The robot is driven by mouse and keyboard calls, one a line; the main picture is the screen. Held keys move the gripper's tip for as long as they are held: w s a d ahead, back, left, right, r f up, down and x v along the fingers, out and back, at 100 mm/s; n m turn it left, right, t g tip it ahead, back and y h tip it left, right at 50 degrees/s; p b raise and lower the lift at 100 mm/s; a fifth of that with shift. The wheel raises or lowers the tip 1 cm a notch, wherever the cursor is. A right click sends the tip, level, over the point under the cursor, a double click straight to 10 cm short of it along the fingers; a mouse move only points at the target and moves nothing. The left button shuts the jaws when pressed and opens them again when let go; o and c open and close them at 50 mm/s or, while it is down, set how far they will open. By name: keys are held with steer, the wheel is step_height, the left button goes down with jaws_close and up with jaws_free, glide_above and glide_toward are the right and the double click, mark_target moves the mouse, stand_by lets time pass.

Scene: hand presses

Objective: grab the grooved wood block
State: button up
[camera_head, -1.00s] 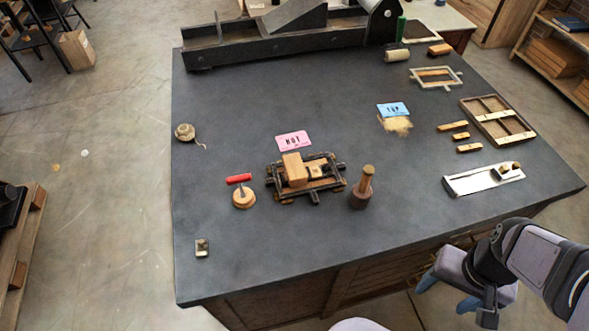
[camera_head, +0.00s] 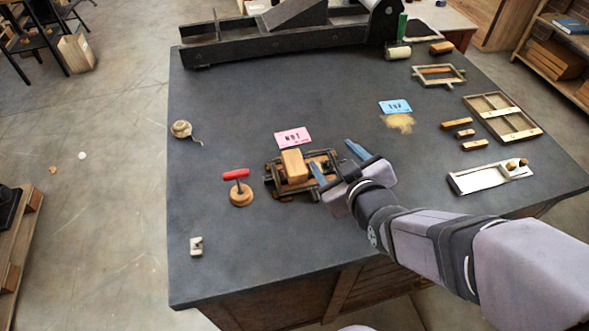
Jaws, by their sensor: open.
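A tan wood block (camera_head: 294,165) sits on the left part of a dark iron-framed wooden fixture (camera_head: 274,187) near the middle of the table. A groove on it is too small to make out. A smaller wood piece on the same fixture is partly visible to its right. My gripper (camera_head: 333,158) is open, its two blue fingers spread and pointing up-left. It appears above the fixture's right side, right of the tan block and apart from it. The gripper hides part of the fixture's right end.
A red-handled tool on a round wood base (camera_head: 241,193) stands left of the fixture. A pink card (camera_head: 293,138) lies behind it, a blue card (camera_head: 395,106) further right. Several small wood bars (camera_head: 458,134) and a divided tray (camera_head: 524,134) lie at right. The front-left table is mostly clear.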

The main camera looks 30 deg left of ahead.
steer(key=s+a+f+y, duration=0.1)
steer(key=a, duration=0.3)
steer(key=m+b, duration=0.1)
steer(key=m, duration=0.3)
glide_toward(296, 165)
steer(key=x, duration=0.4)
steer(key=shift+w+a, duration=0.1)
steer(key=shift+p+x, duration=0.3)
steer(key=shift+x, duration=0.65)
steer(key=shift+p+x, duration=1.15)
steer(key=shift+x, duration=1.4)
steer(key=shift+c, duration=0.6)
